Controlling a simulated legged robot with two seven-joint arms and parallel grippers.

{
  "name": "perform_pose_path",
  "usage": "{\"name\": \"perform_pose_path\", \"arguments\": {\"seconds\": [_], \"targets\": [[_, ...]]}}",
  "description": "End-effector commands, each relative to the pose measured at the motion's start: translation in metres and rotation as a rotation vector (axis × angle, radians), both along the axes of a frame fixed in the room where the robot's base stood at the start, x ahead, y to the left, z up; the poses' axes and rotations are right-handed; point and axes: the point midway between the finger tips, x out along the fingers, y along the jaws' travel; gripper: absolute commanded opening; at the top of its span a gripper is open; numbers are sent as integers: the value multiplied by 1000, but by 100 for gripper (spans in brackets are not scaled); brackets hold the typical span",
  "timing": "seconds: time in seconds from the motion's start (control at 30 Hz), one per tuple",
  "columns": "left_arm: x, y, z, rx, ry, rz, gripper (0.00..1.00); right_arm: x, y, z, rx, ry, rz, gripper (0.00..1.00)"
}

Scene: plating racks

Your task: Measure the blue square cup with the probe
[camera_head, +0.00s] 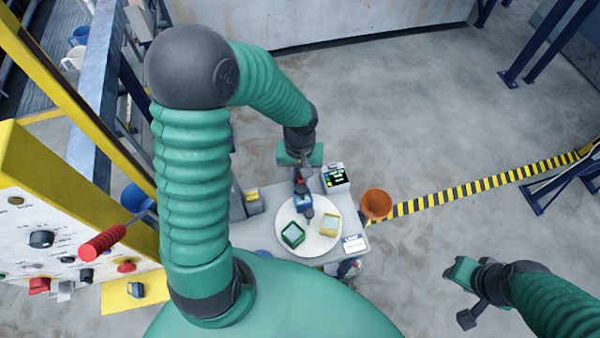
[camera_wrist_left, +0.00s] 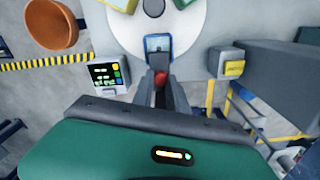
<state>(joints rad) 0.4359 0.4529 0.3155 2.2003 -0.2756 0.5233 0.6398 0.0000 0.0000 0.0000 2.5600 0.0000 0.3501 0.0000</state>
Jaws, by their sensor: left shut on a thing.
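The blue square cup (camera_head: 308,212) is at the far edge of a white round plate (camera_head: 308,249). In the left wrist view the blue cup (camera_wrist_left: 158,42) shows just beyond the fingertips. My left gripper (camera_head: 299,184) points down by the cup. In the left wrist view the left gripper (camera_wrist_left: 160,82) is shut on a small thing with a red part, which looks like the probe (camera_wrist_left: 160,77). The fingers hide most of it, and I cannot tell whether its tip touches the cup. My right gripper (camera_head: 468,295) hangs empty over the floor at right; its jaw gap is unclear.
A green square cup (camera_head: 293,235) and a yellow one (camera_head: 330,224) share the plate. A meter with a lit display (camera_head: 335,178) and an orange bowl (camera_head: 376,204) stand to the right. A grey box with yellow (camera_head: 253,201) is to the left. A control panel (camera_head: 60,235) fills the left.

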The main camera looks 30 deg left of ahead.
Motion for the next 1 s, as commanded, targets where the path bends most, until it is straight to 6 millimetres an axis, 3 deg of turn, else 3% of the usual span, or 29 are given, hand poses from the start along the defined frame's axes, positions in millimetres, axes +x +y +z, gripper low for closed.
{"name": "perform_pose_path", "arguments": {"seconds": [0.3,0.63,0.67,0.8,1.0], "targets": [[0,0,58,0,1,0,0,0,0,50,0,0,0,36],[0,0,59,1,-1,0,0,0,0,49,0,0,0,36],[0,0,59,0,-2,0,20,0,0,49,0,0,0,36],[0,0,59,1,-1,0,38,0,0,49,0,0,0,36],[1,0,58,0,0,0,41,0,0,49,0,0,0,36]]}}
